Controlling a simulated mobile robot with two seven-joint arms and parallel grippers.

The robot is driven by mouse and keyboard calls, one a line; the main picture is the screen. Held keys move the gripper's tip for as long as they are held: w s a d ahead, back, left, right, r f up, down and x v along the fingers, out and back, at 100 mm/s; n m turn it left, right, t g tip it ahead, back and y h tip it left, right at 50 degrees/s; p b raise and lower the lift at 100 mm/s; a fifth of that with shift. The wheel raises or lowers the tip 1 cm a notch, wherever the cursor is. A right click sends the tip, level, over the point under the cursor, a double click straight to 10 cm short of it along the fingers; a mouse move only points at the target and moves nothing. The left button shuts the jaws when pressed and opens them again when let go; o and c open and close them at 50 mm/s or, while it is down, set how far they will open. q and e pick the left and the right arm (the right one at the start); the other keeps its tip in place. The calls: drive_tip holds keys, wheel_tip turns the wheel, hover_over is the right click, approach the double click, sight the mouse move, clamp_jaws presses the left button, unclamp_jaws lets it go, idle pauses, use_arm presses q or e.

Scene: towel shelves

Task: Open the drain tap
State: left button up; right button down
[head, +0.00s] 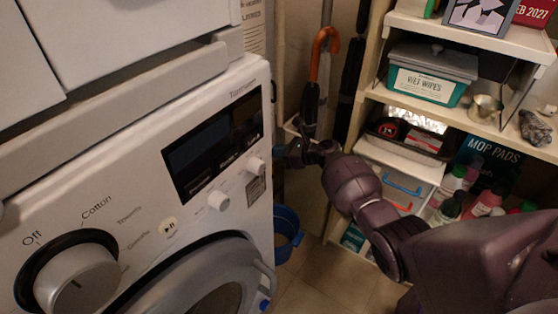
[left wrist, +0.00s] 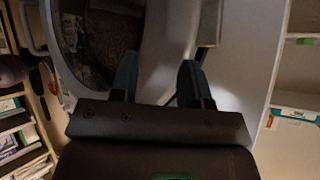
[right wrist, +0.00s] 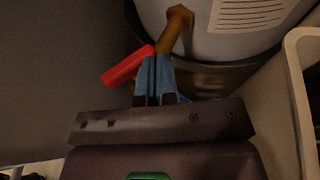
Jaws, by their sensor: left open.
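The drain tap shows in the right wrist view as a brass body (right wrist: 178,28) with a red lever (right wrist: 128,68), low on a pale cylindrical tank (right wrist: 225,35). The lever slants down to the left. My right gripper (right wrist: 155,62) has its blue fingers together, with the tips at the lever's upper right end. I cannot tell whether they touch it. In the head view my right gripper (head: 284,153) is partly hidden behind the washing machine's right edge; the tap is not visible there. My left gripper (left wrist: 158,75) is open and empty in front of the machine's round door.
The white washing machine (head: 225,120) fills the left of the head view. A blue bucket (head: 287,232) stands on the floor beside it. An orange-handled umbrella (head: 318,60) hangs behind. Shelves (head: 480,125) with bottles and boxes stand at right, close to my right arm.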

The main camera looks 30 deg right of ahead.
use_arm(q)
drive_tip(key=shift+s+a+r+g+p, duration=0.1)
drive_tip(key=shift+s+r+g+p, duration=0.25)
drive_tip(key=shift+p, duration=1.65)
use_arm(e)
drive_tip(key=v, duration=1)
drive_tip(key=shift+s+d+r, duration=0.2)
drive_tip(key=shift+s+d, duration=0.05)
drive_tip(key=shift+s, duration=0.05)
use_arm(q)
drive_tip(key=shift+w, duration=0.1)
